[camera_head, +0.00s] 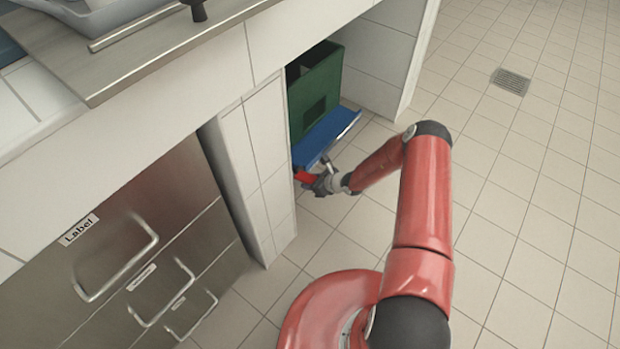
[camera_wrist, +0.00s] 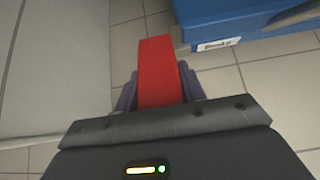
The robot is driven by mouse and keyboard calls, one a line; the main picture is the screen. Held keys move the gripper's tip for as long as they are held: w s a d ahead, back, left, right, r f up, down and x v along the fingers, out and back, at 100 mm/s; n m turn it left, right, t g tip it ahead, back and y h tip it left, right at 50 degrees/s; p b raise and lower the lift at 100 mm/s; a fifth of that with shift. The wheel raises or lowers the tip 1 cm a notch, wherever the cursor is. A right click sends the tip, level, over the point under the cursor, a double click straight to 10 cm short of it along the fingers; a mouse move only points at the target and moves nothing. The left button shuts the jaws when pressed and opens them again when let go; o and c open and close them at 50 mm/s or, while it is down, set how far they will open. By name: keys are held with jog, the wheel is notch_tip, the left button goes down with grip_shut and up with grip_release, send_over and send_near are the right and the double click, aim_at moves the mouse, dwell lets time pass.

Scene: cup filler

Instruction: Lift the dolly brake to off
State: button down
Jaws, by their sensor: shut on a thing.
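The dolly brake is a red lever (camera_wrist: 160,70) that runs up the middle of the wrist view. It also shows as a small red piece (camera_head: 302,176) at the near edge of the blue dolly (camera_head: 322,138) in the head view. My gripper (camera_wrist: 160,92) has a dark finger on each side of the red lever and is shut on it. In the head view my gripper (camera_head: 318,180) is low, close to the floor, beside the dolly's front corner. The dolly's blue side (camera_wrist: 225,22) with a white label shows at the top right of the wrist view. The lever's exact angle is hard to tell.
A green crate (camera_head: 316,90) stands on the dolly under the counter. A white tiled pillar (camera_head: 262,165) is close on the left of my gripper. Steel drawers (camera_head: 130,260) with handles lie further left. The tiled floor (camera_head: 510,200) on the right is clear.

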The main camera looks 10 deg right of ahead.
jog(key=shift+r+g+h+p, duration=0.3)
jog(key=shift+r+g+h, duration=0.05)
jog(key=shift+g+h, duration=0.05)
jog(key=shift+w, duration=0.1)
jog(key=c, duration=0.8)
grip_release()
jog(key=shift+c, duration=0.2)
jog(key=v, duration=0.7)
jog(key=shift+r+p, duration=0.3)
jog(key=shift+r, duration=0.1)
jog(key=shift+d, duration=0.1)
